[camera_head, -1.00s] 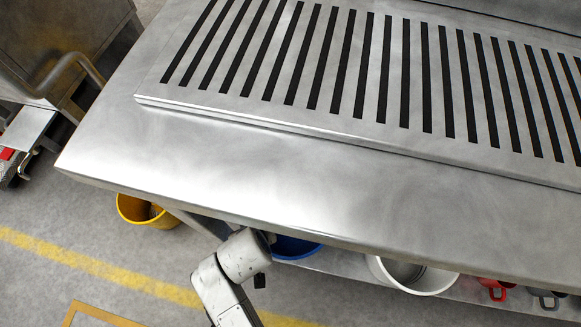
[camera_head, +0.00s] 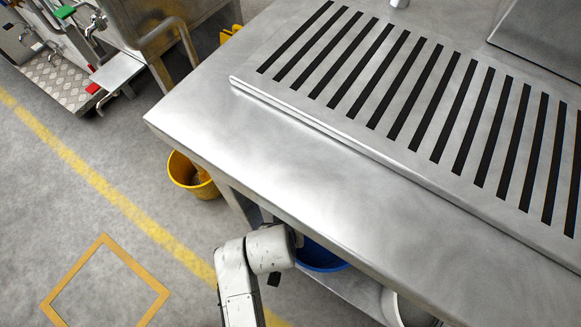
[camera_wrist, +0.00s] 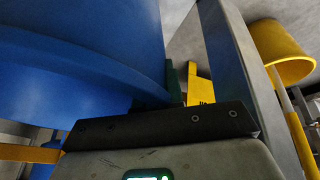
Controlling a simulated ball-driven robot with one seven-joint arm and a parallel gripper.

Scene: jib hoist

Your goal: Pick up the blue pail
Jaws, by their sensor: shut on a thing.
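The blue pail (camera_head: 320,258) shows partly past the front edge of the steel table in the head view; the tabletop hides the rest. In the wrist view the blue pail (camera_wrist: 75,70) is very close and fills the upper left. My gripper (camera_wrist: 172,98) is against the pail's lower right side in that view, shut on it. The far finger is mostly hidden by the pail. In the head view my wrist reaches in beside the pail, and the fingers are hidden under the tabletop.
The steel table (camera_head: 290,170) with a slotted top overhangs my arm. A white pail (camera_head: 408,310) stands on the lower shelf to the right. A yellow bucket (camera_head: 180,172) is by the table's left end, near a metal leg (camera_wrist: 232,75). Open floor lies left.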

